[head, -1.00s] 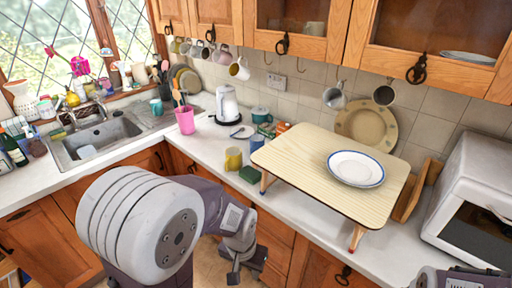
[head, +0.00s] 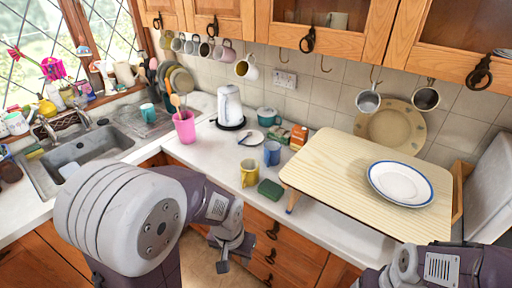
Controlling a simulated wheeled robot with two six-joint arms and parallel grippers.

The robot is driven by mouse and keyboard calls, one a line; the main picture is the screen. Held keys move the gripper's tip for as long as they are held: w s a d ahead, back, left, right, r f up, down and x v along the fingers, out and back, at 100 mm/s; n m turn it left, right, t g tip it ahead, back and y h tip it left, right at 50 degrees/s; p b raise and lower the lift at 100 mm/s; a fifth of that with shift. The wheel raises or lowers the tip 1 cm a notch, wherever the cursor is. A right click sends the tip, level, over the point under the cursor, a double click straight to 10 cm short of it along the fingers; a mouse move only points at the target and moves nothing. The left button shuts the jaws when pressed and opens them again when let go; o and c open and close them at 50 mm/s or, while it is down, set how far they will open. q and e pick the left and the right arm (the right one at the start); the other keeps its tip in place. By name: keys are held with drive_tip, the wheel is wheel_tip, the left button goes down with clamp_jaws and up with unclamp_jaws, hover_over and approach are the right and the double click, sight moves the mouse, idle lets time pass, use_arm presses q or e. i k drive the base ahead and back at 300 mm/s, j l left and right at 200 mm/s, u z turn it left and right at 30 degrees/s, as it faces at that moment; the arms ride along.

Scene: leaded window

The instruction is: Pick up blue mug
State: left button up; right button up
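My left gripper (head: 235,256) hangs in front of the counter's edge, below and nearer than the mugs. Its dark fingers look apart and empty, and it touches neither mug. My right arm (head: 440,265) enters at the bottom right, with its fingertips outside the picture.
The wooden board (head: 330,165) stands on legs beside the mug and bears a white plate (head: 400,183). A pink utensil holder (head: 185,126) and a kettle (head: 229,107) stand left. Mugs hang above. The counter between the holder and yellow mug is clear.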

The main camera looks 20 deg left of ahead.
sight(272, 149)
drive_tip(key=i+j, duration=0.15)
drive_tip(key=j, duration=0.3)
drive_tip(key=i+j, duration=0.1)
drive_tip(key=j, duration=0.35)
drive_tip(key=i+j, duration=0.15)
drive_tip(key=j, duration=0.3)
drive_tip(key=i+j, duration=0.1)
drive_tip(key=j, duration=0.35)
drive_tip(key=i+j+z, duration=0.1)
drive_tip(key=j, duration=0.35)
drive_tip(key=i+j, duration=0.15)
drive_tip(key=j, duration=0.3)
